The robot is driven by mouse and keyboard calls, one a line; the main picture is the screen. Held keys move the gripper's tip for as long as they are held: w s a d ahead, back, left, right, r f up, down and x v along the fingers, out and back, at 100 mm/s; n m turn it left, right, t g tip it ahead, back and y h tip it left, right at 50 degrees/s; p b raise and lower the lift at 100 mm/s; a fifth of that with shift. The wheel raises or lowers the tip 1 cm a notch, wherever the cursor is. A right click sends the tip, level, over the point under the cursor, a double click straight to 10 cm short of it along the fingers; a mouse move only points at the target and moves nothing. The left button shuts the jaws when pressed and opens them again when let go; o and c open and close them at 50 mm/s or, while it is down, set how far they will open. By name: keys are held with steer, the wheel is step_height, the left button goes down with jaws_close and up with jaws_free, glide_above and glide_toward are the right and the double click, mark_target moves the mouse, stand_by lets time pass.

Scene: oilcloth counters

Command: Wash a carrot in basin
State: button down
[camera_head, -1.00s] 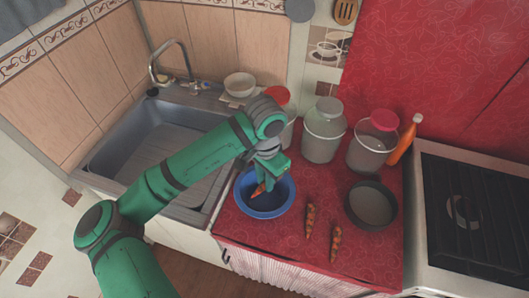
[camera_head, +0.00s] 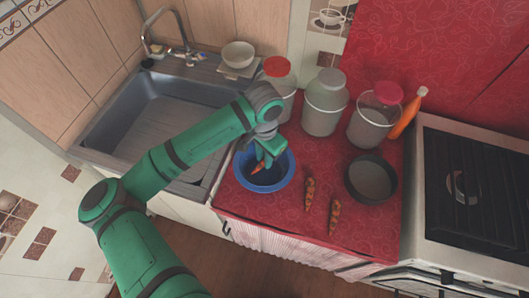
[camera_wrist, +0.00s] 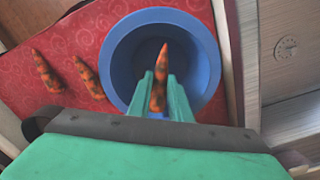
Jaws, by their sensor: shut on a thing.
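The blue basin (camera_head: 284,181) stands on the red counter, to the right of the sink. My gripper (camera_head: 262,161) reaches down into it from above and is shut on an orange carrot (camera_head: 257,169). In the wrist view the carrot (camera_wrist: 160,85) is pinched between the two green fingers (camera_wrist: 160,97), its tip pointing away over the basin (camera_wrist: 118,50). Two more dark-spotted carrots lie on the counter right of the basin, one nearer (camera_head: 310,192) and one farther right (camera_head: 334,215). I cannot tell whether the basin holds water.
A dark pan (camera_head: 371,180) sits right of the loose carrots. Jars with red lids (camera_head: 374,120) and a grey-lidded jar (camera_head: 323,105) stand behind, with an orange bottle (camera_head: 405,115). The stove (camera_head: 430,185) is at right, the metal sink (camera_head: 165,115) at left.

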steer(key=shift+f, duration=3)
steer(key=shift+w, duration=0.1)
steer(key=shift+r, duration=5.5)
